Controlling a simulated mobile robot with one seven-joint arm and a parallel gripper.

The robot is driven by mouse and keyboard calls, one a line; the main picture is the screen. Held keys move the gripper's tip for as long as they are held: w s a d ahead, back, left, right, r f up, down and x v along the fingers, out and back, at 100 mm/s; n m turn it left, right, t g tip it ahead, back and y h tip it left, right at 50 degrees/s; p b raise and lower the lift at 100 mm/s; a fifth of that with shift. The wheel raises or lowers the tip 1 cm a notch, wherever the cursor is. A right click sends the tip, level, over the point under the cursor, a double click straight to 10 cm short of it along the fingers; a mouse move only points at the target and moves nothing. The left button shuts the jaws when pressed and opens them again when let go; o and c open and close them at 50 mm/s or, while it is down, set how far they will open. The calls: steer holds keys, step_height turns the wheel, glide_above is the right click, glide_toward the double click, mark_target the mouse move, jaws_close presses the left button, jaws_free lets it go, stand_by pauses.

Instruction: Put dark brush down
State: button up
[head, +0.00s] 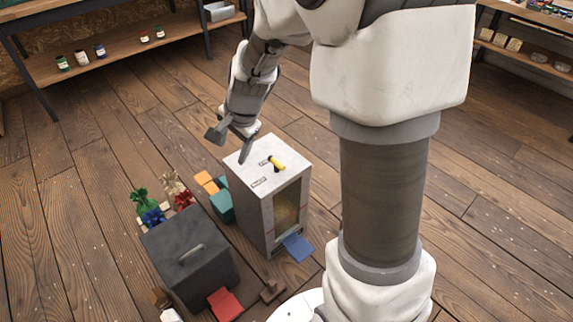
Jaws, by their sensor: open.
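My gripper (232,143) is open, its two fingers spread apart, with nothing visible between them. It is above the back left corner of a white cabinet (250,200). I cannot clearly pick out a dark brush.
A dark grey box (190,258) with a handle on its lid stands left of the cabinet. Tied bags (150,212), orange and teal blocks (222,206), a red sheet (225,304) and a blue sheet (298,247) are close by. Shelves (130,50) line the back. Left floor is clear.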

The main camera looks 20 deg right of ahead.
steer(key=s+d+r+n, duration=0.1)
steer(key=s+r+n, duration=0.3)
steer(key=s, duration=0.3)
steer(key=s+d+r+n+t+h, duration=0.1)
steer(key=s+r+n, duration=0.3)
steer(key=s, duration=0.4)
steer(key=s+d+r+n+h, duration=0.1)
steer(key=s+r+n, duration=0.2)
steer(key=s+r, duration=0.2)
steer(key=shift+s+d+r+n+t, duration=0.35)
steer(key=shift+s+r+n+t, duration=0.05)
steer(key=shift+s, duration=0.85)
